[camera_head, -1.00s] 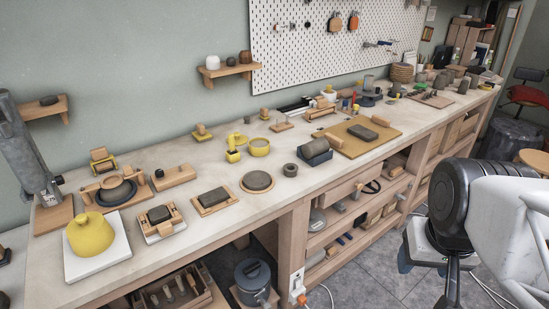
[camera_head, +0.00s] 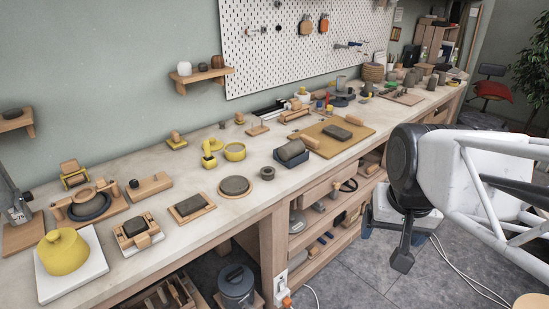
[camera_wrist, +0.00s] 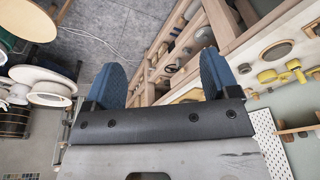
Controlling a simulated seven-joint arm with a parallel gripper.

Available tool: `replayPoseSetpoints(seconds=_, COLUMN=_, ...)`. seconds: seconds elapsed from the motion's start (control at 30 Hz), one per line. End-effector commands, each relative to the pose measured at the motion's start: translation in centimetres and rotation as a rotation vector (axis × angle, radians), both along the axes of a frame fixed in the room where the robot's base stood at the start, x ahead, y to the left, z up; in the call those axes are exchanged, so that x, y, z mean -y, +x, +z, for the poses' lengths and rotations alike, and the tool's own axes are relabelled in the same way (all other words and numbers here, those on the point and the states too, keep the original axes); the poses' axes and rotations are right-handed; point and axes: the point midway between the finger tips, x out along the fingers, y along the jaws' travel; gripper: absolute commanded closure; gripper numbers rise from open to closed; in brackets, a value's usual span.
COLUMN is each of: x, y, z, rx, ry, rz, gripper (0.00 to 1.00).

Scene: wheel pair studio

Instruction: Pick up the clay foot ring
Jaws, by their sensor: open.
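The clay foot ring appears to be the small dark grey ring (camera_head: 267,173) lying flat on the bench, right of the round clay disc on its wooden board. In the wrist view a small grey shape (camera_wrist: 245,68) near the bench edge looks like the same ring. My gripper (camera_head: 385,243) is open and empty, in front of the bench, lower than its top and to the right of the ring. Its two blue-padded fingers (camera_wrist: 162,80) stand wide apart in the wrist view, with the floor and bench front beyond them.
The clay disc (camera_head: 235,185) lies close left of the ring. A dark block holding a clay roll (camera_head: 291,150) stands close right. A larger dark ring (camera_head: 89,206) sits in a wooden fixture further left. Bare bench (camera_head: 250,211) lies in front.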

Motion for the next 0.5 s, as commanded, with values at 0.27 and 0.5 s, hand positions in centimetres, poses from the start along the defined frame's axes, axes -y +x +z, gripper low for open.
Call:
replayPoseSetpoints(seconds=0.27, x=-1.7, y=6.9, z=1.3, rx=-0.03, ry=0.042, rz=-0.175, gripper=0.19)
replayPoseSetpoints(seconds=0.5, x=-3.6, y=13.0, z=1.6, rx=-0.055, ry=0.076, rz=-0.335, gripper=0.19)
